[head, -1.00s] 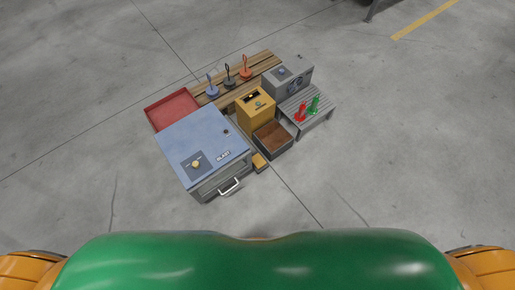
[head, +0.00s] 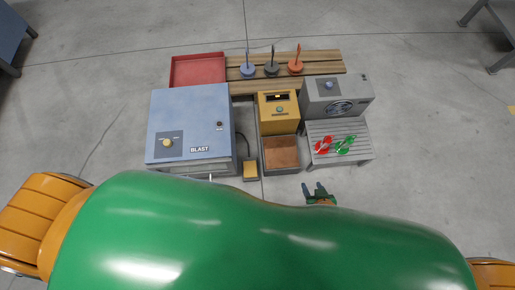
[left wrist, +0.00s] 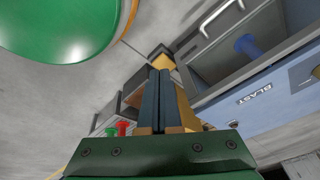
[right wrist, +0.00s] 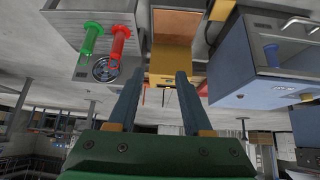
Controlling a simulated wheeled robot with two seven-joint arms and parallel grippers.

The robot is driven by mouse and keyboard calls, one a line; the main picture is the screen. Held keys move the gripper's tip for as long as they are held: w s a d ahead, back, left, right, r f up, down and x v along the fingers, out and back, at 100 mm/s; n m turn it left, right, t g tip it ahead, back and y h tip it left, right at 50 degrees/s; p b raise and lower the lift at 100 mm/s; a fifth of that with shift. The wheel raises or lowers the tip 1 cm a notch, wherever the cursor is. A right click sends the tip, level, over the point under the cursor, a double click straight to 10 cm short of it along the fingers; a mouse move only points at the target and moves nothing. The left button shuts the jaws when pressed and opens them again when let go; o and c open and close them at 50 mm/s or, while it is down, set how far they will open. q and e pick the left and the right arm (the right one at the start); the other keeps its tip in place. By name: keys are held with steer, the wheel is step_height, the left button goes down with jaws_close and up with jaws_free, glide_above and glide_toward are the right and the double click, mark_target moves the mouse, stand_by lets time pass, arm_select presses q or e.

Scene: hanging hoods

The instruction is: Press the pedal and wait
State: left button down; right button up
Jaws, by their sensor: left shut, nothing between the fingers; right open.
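The pedal is a small yellow block (head: 250,170) on the floor, beside the front right corner of the blue BLAST cabinet (head: 200,100). A dark cable runs behind it. My left gripper is hidden in the head view. In the left wrist view its fingers (left wrist: 159,72) are shut together with nothing between them, and a yellow block shows just beyond the tips. I cannot tell if they touch.
A blue cylinder (left wrist: 247,45) shows in the cabinet's front. A yellow machine (head: 278,112) stands behind the bin (head: 282,168). A grey machine (head: 338,97) and a slatted table (head: 362,152) with red and green tools are right. A red tray (head: 197,71) is behind.

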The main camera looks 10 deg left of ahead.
steer(key=w+a+r+t+y+b, duration=0.1)
steer(key=w+a+r+t+b, duration=0.1)
steer(key=w+t+b, duration=0.45)
steer(key=w+a+r+t+y+b, duration=0.25)
steer(key=w+b, duration=0.55)
steer(key=b, duration=0.4)
arm_select(q)
steer(key=w+d+f+m+t+b, duration=0.2)
steer(key=w+f+b, duration=0.4)
steer(key=w+f, duration=0.4)
steer(key=w+d+f+m+t+b, duration=0.3)
steer(key=w+f+b, duration=0.3)
steer(key=w+f, duration=0.3)
steer(key=shift+w+d+f+m+t+h+b, duration=0.2)
steer(key=shift+w+f+m+t+h+b, duration=0.25)
steer(key=shift+w, duration=0.3)
arm_select(e)
steer(key=s+r+t+y, duration=0.1)
steer(key=s+r+t, duration=0.2)
steer(key=r, duration=0.4)
steer(key=s+r+n+t+y, duration=0.1)
steer(key=s+r+t, duration=0.3)
steer(key=r, duration=0.4)
steer(key=shift+d+t+y, duration=0.35)
steer(key=shift+t, duration=0.25)
arm_select(q)
steer(key=shift+r, duration=0.1)
